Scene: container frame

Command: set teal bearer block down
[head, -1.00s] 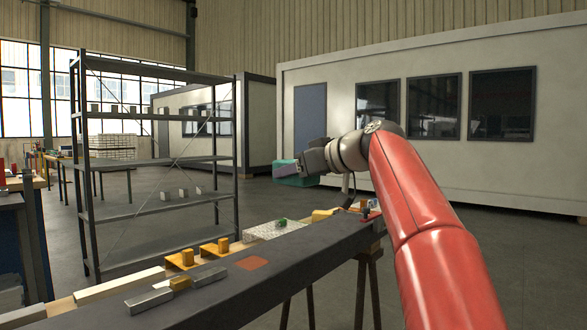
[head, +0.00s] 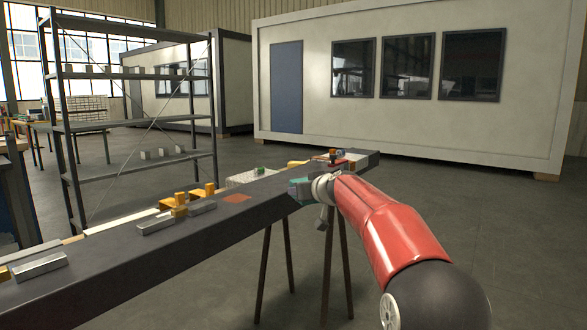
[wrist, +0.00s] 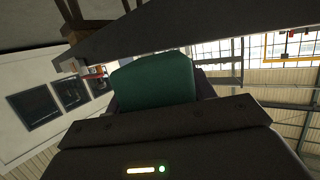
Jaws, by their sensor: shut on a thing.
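The teal bearer block (wrist: 153,80) fills the middle of the wrist view, between the fingers of my gripper (wrist: 158,98), which is shut on it. In the head view the teal block (head: 298,188) shows as a small patch by the near side of the dark grey beam (head: 110,260), partly hidden by my gripper (head: 306,191) and wrist. I cannot tell whether the block touches the beam. A flat orange-red patch (head: 237,198) lies on the beam top, to the left of the block, and is bare.
A white textured plate with a green item (head: 259,171) lies behind. Small red and blue items (head: 337,157) are at the beam's far end. Trestle legs (head: 328,255) stand below.

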